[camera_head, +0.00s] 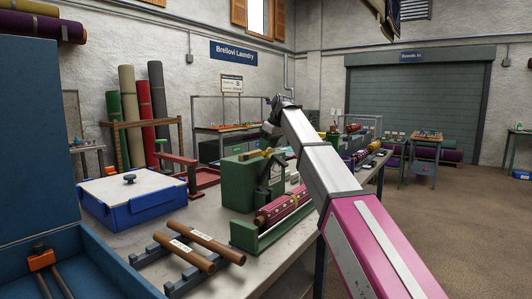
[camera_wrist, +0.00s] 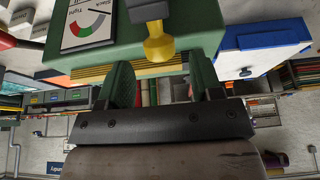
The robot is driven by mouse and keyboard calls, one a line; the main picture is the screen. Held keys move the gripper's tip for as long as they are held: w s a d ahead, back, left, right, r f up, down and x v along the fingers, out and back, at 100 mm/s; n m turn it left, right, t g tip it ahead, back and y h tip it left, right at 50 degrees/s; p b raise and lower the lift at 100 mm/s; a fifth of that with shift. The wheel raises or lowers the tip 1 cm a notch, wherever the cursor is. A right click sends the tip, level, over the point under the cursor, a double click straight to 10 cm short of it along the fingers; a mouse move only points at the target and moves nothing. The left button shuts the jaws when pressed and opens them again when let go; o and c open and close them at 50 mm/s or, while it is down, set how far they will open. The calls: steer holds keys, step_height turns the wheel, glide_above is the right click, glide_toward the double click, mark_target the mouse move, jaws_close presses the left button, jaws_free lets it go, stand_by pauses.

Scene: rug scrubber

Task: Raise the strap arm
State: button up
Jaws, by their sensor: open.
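A green machine (camera_head: 237,182) stands on the grey workbench, with a rolled red patterned rug (camera_head: 283,207) in a green cradle in front of it. In the wrist view, the green housing (camera_wrist: 195,25) fills the top and carries a dial (camera_wrist: 88,22) with coloured bands. A dark lever with a yellow knob (camera_wrist: 158,45) sticks out from the housing, just beyond my fingers; I cannot tell for sure that it is the strap arm. My gripper (camera_wrist: 160,88) is open, its two green-padded fingers apart with nothing held between them. In the head view my own arm hides part of the machine.
A blue case with a white lid (camera_head: 130,200) and two brown rollers on a rack (camera_head: 192,247) lie left on the workbench (camera_head: 150,235). A red stand (camera_head: 190,170) is behind them. Open floor (camera_head: 440,235) lies to the right.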

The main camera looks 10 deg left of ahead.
mark_target(250, 158)
steer(key=shift+x, duration=1.75)
jaws_close()
steer(key=shift+h, duration=0.3)
steer(key=w+a, duration=0.1)
steer(key=a, duration=0.1)
steer(key=w+a, duration=0.1)
steer(key=a, duration=0.1)
steer(key=w+a, duration=0.1)
steer(key=a, duration=0.1)
steer(key=shift+a+f, duration=0.25)
steer(key=shift+f, duration=0.05)
steer(key=shift+a+f+h, duration=0.1)
steer(key=shift+f+h, duration=0.05)
steer(key=shift+h, duration=0.15)
jaws_free()
steer(key=shift+a, duration=0.1)
